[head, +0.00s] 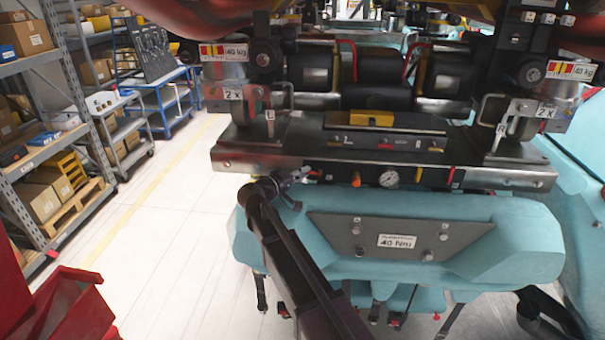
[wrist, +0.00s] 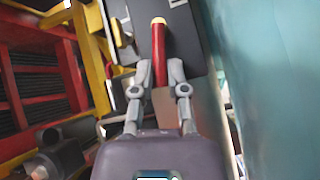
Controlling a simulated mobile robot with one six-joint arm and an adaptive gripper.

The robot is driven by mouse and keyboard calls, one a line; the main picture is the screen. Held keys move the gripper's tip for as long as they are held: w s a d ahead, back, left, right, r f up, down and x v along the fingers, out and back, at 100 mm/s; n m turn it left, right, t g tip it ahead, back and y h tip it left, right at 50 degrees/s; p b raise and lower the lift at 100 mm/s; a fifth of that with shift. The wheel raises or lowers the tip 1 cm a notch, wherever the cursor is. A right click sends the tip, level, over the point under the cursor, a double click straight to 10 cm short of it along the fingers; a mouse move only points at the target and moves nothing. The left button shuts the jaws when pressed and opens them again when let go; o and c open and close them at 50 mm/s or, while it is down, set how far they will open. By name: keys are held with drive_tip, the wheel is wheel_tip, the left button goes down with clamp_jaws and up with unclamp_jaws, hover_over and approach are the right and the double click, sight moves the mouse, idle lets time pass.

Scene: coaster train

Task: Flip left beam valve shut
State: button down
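A red lever handle with a yellow end (wrist: 159,50) shows in the wrist view, and I take it to be the left beam valve's handle. My gripper (wrist: 159,68) has its two grey fingers drawn in on either side of the handle, and they look shut on it. The yellow end sticks out past the fingertips. In the head view my gripper (head: 303,174) is at the left part of the dark front beam (head: 400,178), by a small red part. The handle itself is largely hidden there, and the valve body is not clear.
A pressure gauge (head: 389,177) and an orange knob (head: 356,179) sit to the right on the beam. A teal housing (head: 400,265) with a 40 Nm plate is just below. Shelves (head: 45,140) and a red bin (head: 70,305) stand left, with open floor between.

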drive_tip(key=shift+r, duration=0.15)
drive_tip(key=p, duration=0.2)
drive_tip(key=shift+d+r+m+g+y+p, duration=0.1)
drive_tip(key=shift+r+m+g+y+p, duration=0.2)
drive_tip(key=shift+r+m, duration=0.1)
drive_tip(key=shift+d+r+m+g+y+p, duration=0.15)
drive_tip(key=shift+m+g+y+p, duration=0.15)
drive_tip(key=shift+p, duration=0.4)
drive_tip(key=shift+m+p, duration=0.3)
drive_tip(key=shift+p, duration=0.1)
drive_tip(key=c, duration=0.7)
unclamp_jaws()
drive_tip(key=shift+o, duration=0.2)
